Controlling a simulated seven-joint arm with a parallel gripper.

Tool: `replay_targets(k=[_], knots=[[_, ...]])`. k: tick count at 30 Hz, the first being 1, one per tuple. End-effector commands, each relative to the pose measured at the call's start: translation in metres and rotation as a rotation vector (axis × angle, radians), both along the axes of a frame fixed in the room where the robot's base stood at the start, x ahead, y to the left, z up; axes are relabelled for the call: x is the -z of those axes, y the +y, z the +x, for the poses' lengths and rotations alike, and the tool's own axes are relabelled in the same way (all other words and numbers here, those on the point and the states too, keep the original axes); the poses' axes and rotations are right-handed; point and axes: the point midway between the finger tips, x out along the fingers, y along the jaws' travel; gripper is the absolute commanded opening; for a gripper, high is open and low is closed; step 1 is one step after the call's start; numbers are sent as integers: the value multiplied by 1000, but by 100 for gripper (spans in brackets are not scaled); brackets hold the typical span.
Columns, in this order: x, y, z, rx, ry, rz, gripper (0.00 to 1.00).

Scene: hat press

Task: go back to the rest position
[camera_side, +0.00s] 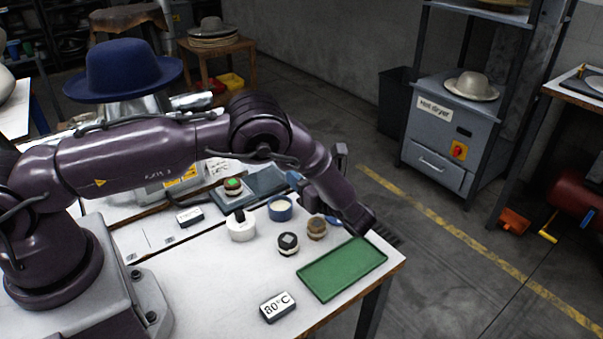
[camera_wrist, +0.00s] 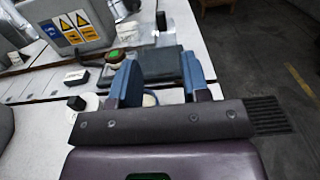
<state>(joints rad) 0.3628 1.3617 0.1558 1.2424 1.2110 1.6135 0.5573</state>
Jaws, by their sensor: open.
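My gripper (camera_wrist: 159,75) is open in the wrist view, with its two blue fingers well apart. A dark grey flat pad shows between and beyond the fingers, and nothing is visibly held. In the side view my arm reaches over the white table (camera_side: 215,285) to its right part. The fingers are largely hidden there behind my wrist, above the table near the small round items. The rest position itself is not marked in either view.
A green tray (camera_side: 342,268) lies at the table's right edge, by an 80°C block (camera_side: 277,306). A black-topped piece (camera_side: 288,244), a brown-topped piece (camera_side: 317,228), a white pot (camera_side: 241,229) and a blue tin (camera_side: 280,210) stand close by. A blue hat (camera_side: 122,68) sits behind my arm.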

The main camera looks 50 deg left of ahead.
Motion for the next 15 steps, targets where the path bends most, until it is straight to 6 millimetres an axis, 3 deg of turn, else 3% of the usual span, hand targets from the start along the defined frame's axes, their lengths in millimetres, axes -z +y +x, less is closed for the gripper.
replay_targets(k=[5, 10, 15], knots=[[-17, 3, -1, -36, -43, -55, 43], [-70, 12, -14, -158, -193, -242, 43], [-124, 17, -43, -301, -387, -467, 43]])
